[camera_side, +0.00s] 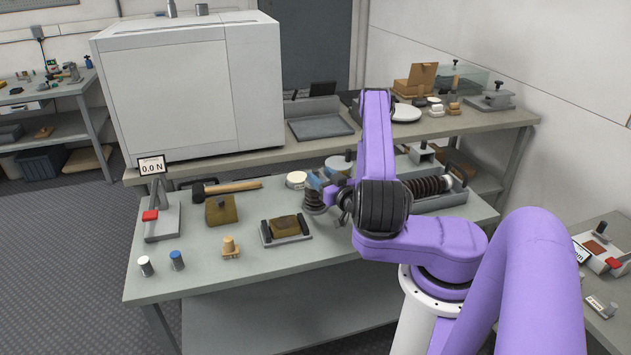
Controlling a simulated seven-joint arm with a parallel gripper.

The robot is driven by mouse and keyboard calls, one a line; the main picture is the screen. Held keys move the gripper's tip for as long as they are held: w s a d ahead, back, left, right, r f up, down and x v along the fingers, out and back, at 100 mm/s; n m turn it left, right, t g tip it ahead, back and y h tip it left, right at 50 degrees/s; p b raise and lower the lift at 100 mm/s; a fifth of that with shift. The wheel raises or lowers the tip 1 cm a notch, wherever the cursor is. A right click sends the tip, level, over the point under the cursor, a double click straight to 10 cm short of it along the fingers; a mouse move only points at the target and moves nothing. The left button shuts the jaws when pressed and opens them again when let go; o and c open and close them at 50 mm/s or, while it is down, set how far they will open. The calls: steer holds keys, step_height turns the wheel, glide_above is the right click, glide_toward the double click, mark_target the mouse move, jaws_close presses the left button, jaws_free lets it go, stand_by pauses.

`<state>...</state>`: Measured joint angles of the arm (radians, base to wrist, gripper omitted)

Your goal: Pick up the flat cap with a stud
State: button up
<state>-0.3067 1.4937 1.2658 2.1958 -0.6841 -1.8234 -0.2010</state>
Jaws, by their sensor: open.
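My gripper (330,189) is open, left of my dark wrist joint and low over the middle of the bench, partly hidden by my arm. A dark ribbed or coiled piece (314,201) shows close beside its fingers; I cannot tell whether they touch. I cannot tell for certain which piece is the flat cap with a stud. A tan piece with a short upright stud on a flat base (230,248) stands at the front of the bench, well left of my gripper. A pale round disc-like piece (297,180) lies just behind and left of my gripper.
A force gauge stand (160,218), a mallet (232,187), a tan block (221,210) and a fixture tray (286,230) stand on the bench. White-topped (146,266) and blue-topped (177,260) cylinders stand front left. A large spring (428,186) lies right.

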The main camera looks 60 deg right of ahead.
mark_target(317, 173)
steer(key=shift+x, duration=2.9)
steer(key=shift+f, duration=0.1)
jaws_close()
